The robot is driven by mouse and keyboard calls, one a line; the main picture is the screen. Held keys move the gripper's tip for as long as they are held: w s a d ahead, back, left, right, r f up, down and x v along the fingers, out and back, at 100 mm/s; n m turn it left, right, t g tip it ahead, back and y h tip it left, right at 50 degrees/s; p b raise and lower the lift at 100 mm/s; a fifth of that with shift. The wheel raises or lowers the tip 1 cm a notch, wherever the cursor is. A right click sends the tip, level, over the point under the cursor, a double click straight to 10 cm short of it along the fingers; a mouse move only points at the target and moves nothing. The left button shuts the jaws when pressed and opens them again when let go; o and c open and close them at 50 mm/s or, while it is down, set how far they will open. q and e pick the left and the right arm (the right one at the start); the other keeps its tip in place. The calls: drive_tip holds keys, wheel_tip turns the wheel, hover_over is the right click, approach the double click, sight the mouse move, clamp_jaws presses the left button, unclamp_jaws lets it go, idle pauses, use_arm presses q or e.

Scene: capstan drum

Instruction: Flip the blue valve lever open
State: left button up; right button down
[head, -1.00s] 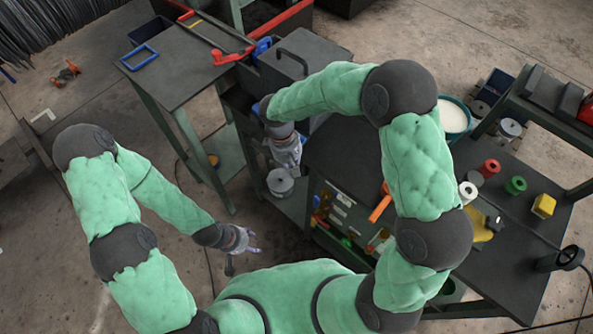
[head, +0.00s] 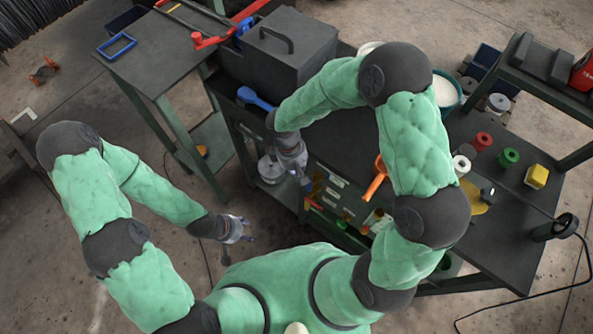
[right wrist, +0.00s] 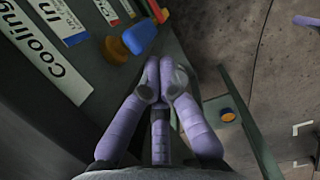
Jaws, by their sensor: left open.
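A blue lever (head: 257,98) with a rounded end shows in the head view beside the dark box, just left of my right forearm. My right gripper (head: 304,179) hangs at the front of the dark bench, below and right of this lever, and is apart from it. In the right wrist view my right gripper (right wrist: 160,66) has its purple fingertips together with nothing seen between them. A blue knob-like part (right wrist: 140,36) is just beyond the fingertips there; I cannot tell whether it is the same lever. My left gripper (head: 246,231) is open and empty over the floor.
A panel label (right wrist: 53,68) reading "Cooling" is left in the wrist view, with an orange knob (right wrist: 115,49) near it. The dark box (head: 290,45) stands behind the lever. An orange handle (head: 375,187) sticks out right of my right gripper. Floor is free around my left gripper.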

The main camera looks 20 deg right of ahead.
use_arm(q)
drive_tip(key=shift+s+f+b, duration=0.45)
drive_tip(key=shift+f+b, duration=0.15)
use_arm(e)
drive_tip(key=shift+s+d+r+t+y, duration=0.25)
drive_tip(key=shift+s+d+t+y, duration=0.15)
drive_tip(key=shift+t+y, duration=0.25)
